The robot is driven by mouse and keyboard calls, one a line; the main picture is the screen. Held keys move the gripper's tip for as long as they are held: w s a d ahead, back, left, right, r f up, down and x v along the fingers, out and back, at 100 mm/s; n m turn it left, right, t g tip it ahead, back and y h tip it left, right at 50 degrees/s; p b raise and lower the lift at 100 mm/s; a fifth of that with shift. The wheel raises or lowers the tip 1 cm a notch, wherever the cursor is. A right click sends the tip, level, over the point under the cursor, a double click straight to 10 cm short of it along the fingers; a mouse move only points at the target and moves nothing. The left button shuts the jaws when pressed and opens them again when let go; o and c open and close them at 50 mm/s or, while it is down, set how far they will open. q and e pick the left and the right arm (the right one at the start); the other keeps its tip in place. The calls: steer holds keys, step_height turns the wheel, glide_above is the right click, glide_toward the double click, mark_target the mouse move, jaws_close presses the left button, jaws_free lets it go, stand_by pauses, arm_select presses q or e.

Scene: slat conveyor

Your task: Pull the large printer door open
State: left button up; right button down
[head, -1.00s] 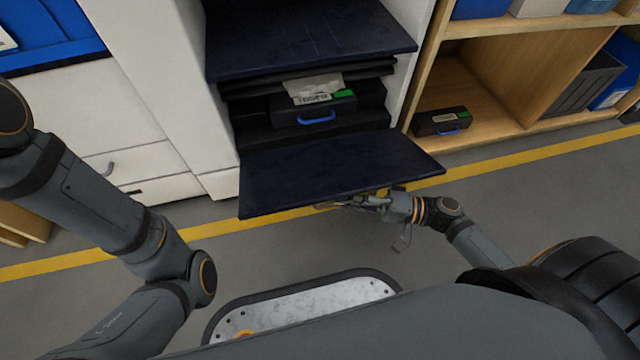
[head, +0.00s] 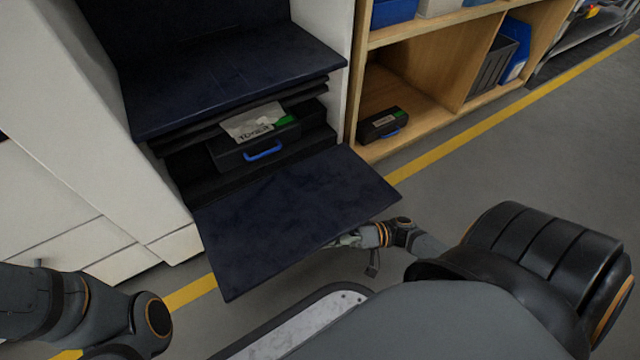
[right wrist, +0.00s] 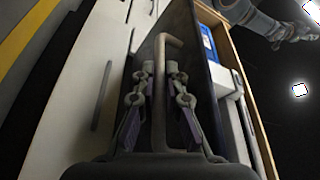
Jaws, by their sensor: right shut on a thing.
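The large printer door (head: 300,210) is a dark blue panel folded down and out from the printer front, sloping toward me. Its opening behind is exposed. My right gripper (head: 346,240) is at the door's outer edge, its fingers partly hidden under the panel. In the right wrist view, the right gripper (right wrist: 160,80) is shut on the door handle (right wrist: 160,110), a grey bent bar between its fingers. The left gripper is outside the head view; a gripper at the upper right of the right wrist view (right wrist: 295,28) appears to be it, too small to read.
Inside the printer sits a dark cartridge (head: 225,157) with a blue handle, under a paper label. A dark upper panel (head: 220,85) juts out above. A wooden shelf (head: 430,115) holding a small black box (head: 383,125) stands at right. Grey floor is clear at right.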

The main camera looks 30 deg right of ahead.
steer(key=shift+a+r, duration=0.1)
steer(key=shift+r, duration=0.05)
steer(key=c, duration=1.4)
jaws_free()
steer(key=shift+w, duration=0.1)
steer(key=v, duration=1.2)
